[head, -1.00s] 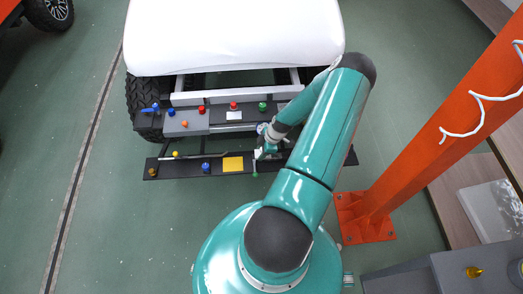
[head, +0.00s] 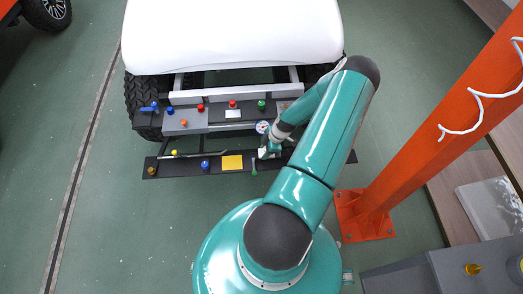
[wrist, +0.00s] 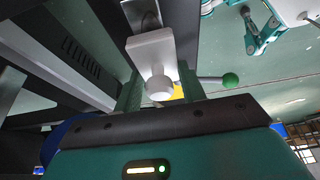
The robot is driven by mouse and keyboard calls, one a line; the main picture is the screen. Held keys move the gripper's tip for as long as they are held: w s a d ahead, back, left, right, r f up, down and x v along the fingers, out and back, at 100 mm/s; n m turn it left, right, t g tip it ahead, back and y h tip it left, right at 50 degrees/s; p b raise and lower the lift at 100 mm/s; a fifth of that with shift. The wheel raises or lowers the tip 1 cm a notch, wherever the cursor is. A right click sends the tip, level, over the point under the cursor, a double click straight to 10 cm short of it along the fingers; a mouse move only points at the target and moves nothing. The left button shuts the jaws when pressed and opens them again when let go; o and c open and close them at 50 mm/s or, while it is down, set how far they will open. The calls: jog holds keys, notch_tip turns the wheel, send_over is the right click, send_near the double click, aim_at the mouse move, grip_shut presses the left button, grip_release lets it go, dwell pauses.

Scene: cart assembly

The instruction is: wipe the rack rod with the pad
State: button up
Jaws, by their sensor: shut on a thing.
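My gripper (head: 267,152) is over the right part of the dark lower shelf (head: 215,170). In the wrist view its teal fingers (wrist: 158,88) are shut around the round white knob of the pad, a white block (wrist: 152,52). In the head view only a small pale part of the pad (head: 263,154) shows beside the fingers. A thin silver rod (head: 205,155), seemingly the rack rod, runs along the left part of the shelf, left of my gripper. I cannot tell whether the pad touches anything.
A green-balled lever (head: 254,168) stands close to my gripper; it also shows in the wrist view (wrist: 229,80). A yellow square (head: 232,162), blue knob (head: 205,165) and gauge (head: 263,127) are nearby. An orange post (head: 420,130) stands at right.

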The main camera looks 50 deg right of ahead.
jog(key=shift+s+d, duration=1.85)
jog(key=shift+s, duration=0.25)
jog(key=shift+w+a+r, duration=0.1)
jog(key=shift+w+a, duration=1.2)
jog(key=shift+w, duration=0.15)
jog(key=shift+w+a, duration=1.25)
jog(key=shift+w, duration=0.15)
jog(key=shift+r, duration=2.9)
jog(key=shift+r, duration=1.5)
